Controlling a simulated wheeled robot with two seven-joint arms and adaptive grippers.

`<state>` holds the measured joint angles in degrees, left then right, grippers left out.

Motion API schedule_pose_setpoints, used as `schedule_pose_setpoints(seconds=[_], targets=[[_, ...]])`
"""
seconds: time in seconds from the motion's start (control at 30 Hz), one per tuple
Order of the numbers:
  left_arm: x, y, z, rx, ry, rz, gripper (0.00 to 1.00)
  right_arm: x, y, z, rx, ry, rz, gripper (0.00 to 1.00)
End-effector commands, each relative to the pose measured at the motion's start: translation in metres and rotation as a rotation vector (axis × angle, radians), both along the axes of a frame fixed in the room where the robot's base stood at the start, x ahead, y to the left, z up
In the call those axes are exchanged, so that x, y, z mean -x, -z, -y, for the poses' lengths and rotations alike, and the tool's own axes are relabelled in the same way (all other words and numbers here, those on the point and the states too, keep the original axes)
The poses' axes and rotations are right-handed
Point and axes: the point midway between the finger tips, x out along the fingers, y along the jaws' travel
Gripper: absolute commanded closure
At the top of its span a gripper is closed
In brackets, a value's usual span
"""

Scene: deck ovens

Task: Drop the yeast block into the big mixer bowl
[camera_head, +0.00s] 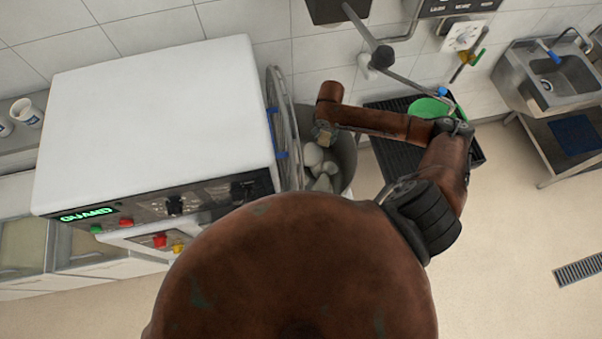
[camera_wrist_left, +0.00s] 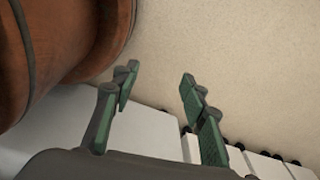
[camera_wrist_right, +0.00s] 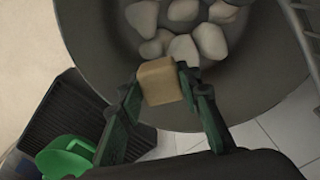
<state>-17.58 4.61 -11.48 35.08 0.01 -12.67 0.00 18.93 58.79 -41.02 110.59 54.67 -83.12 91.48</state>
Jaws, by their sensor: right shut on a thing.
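The yeast block (camera_wrist_right: 161,82) is a small tan block. My right gripper (camera_wrist_right: 160,88) is shut on it in the right wrist view. The block appears over the near part of the big mixer bowl (camera_wrist_right: 255,90), a grey bowl holding several pale lumps. In the head view my right gripper (camera_head: 325,132) is at the upper part of the bowl (camera_head: 346,150), with the block (camera_head: 324,139) small at its tip. The height of the block over the lumps is hard to tell. My left gripper (camera_wrist_left: 158,85) is open and empty in the left wrist view, away from the bowl.
The white mixer housing (camera_head: 160,110) stands left of the bowl, with a wire guard (camera_head: 287,125) beside the rim. A black ribbed rack (camera_head: 390,150) with a green item (camera_head: 428,108) lies to the right. A steel sink (camera_head: 550,75) is far right.

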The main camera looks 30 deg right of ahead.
Motion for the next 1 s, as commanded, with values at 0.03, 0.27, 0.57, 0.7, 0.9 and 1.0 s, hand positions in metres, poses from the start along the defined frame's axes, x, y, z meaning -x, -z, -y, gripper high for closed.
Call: schedule_pose_setpoints(seconds=[0.03,0.27,0.57,0.7,0.9,1.0], targets=[[-0.004,0.014,0.0,0.0,0.001,0.004,0.6,0.0,0.011,0.001,0.001,0.0,0.001,0.93],[-0.016,0.039,0.002,0.002,0.005,0.02,0.6,0.0,0.029,0.001,0.001,0.002,0.001,0.93],[-0.012,0.045,0.002,0.003,0.004,0.015,0.6,0.001,0.03,0.002,0.001,0.003,0.002,0.93],[-0.008,0.045,0.002,0.002,0.002,0.011,0.6,0.001,0.03,0.002,0.001,0.003,0.002,0.68],[-0.007,0.045,0.001,0.002,0.002,0.008,0.6,0.001,0.03,0.002,0.001,0.003,0.001,0.54],[-0.007,0.045,0.001,0.002,0.001,0.008,0.6,0.001,0.031,0.002,0.001,0.003,0.001,0.48]])
